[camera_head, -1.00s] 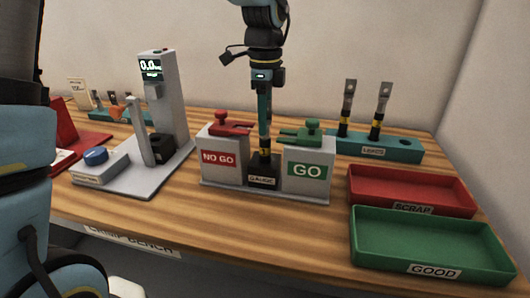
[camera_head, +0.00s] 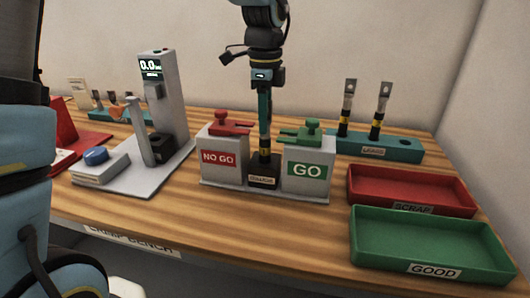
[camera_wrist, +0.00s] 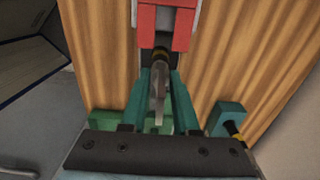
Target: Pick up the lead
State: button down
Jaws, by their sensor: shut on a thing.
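My gripper (camera_head: 264,115) points straight down over the gauge in the middle of the bench. It is shut on a lead (camera_head: 264,143), which stands upright with its lower end at the black gauge block (camera_head: 263,173). In the wrist view the lead (camera_wrist: 159,85) lies between the two teal fingers, its dark and yellow end pointing away. Whether its tip is seated in the block is hard to tell. Two more leads, the left one (camera_head: 346,108) and the right one (camera_head: 380,112), stand upright in the teal leads rack (camera_head: 408,148) at the back right.
The NO GO block (camera_head: 222,160) with a red clamp and the GO block (camera_head: 308,172) with a green clamp flank the gauge closely. A red scrap tray (camera_head: 410,187) and green good tray (camera_head: 430,240) lie empty at right. A grey test stand (camera_head: 170,95) stands left.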

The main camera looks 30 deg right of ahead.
jog(key=shift+r, duration=0.1)
dwell(0.5)
notch_tip(320, 180, up, 11)
jog(key=shift+f+b, duration=0.1)
jog(key=shift+b, duration=0.4)
notch_tip(320, 180, up, 10)
jog(key=p, duration=0.9)
